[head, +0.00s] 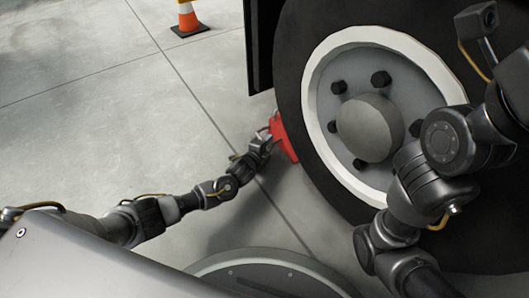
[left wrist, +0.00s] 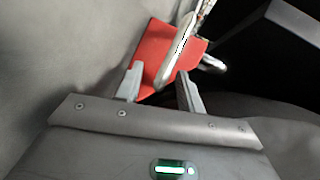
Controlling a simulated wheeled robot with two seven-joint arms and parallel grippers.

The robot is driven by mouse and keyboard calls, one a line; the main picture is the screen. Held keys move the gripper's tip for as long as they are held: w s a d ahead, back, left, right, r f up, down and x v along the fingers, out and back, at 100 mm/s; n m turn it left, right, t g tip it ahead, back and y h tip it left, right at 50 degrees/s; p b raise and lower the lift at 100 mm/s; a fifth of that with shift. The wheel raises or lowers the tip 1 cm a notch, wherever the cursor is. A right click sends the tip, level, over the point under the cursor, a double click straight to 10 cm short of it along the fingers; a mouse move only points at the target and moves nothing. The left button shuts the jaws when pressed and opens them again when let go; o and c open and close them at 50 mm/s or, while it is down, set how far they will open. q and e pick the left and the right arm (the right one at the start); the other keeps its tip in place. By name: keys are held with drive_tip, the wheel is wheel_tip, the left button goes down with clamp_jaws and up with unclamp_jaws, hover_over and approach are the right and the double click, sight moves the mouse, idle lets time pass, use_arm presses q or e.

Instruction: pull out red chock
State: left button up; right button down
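The red chock (head: 285,138) lies on the floor against the left side of the truck's tyre in the head view. In the left wrist view the chock (left wrist: 157,50) lies just beyond my fingers, with a pale metallic handle (left wrist: 180,55) across it. My left gripper (head: 266,134) is beside the chock. In the left wrist view my left gripper (left wrist: 160,85) has its fingers apart, with the near end of the handle between them. I cannot tell whether a finger touches it. My right arm rises at the right in front of the wheel, and its gripper is not visible.
The large black tyre (head: 290,85) with its grey hub (head: 365,128) fills the right of the head view. A dark panel (head: 260,45) hangs left of it. An orange and white cone (head: 188,18) stands at the back. The concrete floor at left is clear.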

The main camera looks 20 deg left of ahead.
use_arm(q)
drive_tip(key=shift+w, duration=0.1)
drive_tip(key=shift+c, duration=0.2)
clamp_jaws()
idle(1.3)
